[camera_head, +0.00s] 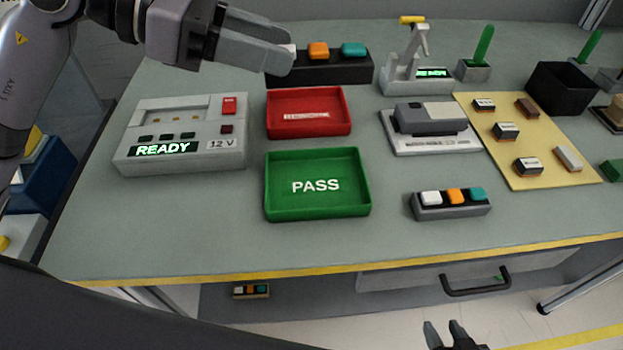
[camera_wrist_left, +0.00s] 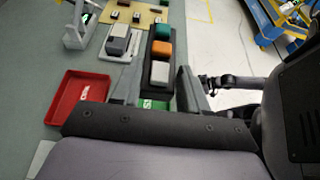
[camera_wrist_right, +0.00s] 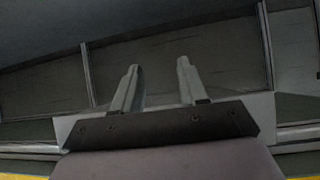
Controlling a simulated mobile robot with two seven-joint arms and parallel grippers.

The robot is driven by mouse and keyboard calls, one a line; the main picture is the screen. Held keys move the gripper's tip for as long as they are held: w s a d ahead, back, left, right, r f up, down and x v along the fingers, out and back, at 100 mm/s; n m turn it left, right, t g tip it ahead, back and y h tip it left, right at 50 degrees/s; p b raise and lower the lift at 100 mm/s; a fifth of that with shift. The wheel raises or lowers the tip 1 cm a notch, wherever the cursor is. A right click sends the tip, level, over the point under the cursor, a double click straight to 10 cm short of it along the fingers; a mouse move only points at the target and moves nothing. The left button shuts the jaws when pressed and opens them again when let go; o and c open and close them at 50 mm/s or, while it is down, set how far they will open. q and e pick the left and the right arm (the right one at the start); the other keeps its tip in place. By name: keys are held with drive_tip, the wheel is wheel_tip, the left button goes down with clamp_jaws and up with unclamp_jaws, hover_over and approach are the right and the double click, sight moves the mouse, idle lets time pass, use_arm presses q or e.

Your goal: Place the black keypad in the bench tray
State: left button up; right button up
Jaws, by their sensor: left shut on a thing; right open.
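The black keypad (camera_head: 328,72), with white, orange and teal buttons, is held in my left gripper (camera_head: 285,52) by its white-button end, above the back of the bench. In the left wrist view the keypad (camera_wrist_left: 174,62) sticks out lengthwise from between the fingers. Two trays lie on the bench: a red tray (camera_head: 345,124) with an unreadable label and, in front of it, a green tray (camera_head: 316,211) marked PASS. Both look empty. My right gripper (camera_head: 455,335) is open and empty at the bottom edge of the head view; its fingers (camera_wrist_right: 158,85) are apart in the right wrist view.
A grey READY 12 V unit (camera_head: 180,134) stands left of the trays. A grey device on a plate (camera_head: 430,146), a small grey keypad (camera_head: 450,207) and a yellow mat with several blocks (camera_head: 540,176) lie right. A black bin (camera_head: 560,90) stands behind. A drawer handle (camera_head: 475,289) juts out in front.

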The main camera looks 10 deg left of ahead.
use_arm(q)
wheel_tip(320, 180, down, 20)
drive_tip(key=shift+r, duration=0.15)
idle(0.3)
drive_tip(key=shift+b, duration=0.35)
drive_tip(key=shift+f, duration=0.25)
drive_tip(key=o, duration=1.1)
drive_tip(key=shift+r, duration=0.1)
drive_tip(key=shift+r, duration=0.25)
drive_tip(key=b+v, duration=0.1)
drive_tip(key=v, duration=0.4)
drive_tip(key=b+v, duration=0.1)
drive_tip(key=v, duration=0.4)
drive_tip(key=shift+a+f, duration=0.1)
drive_tip(key=shift+a, duration=0.35)
drive_tip(key=shift+s+a+r, duration=0.25)
drive_tip(key=shift+a+r, duration=0.15)
drive_tip(key=shift+a, duration=0.1)
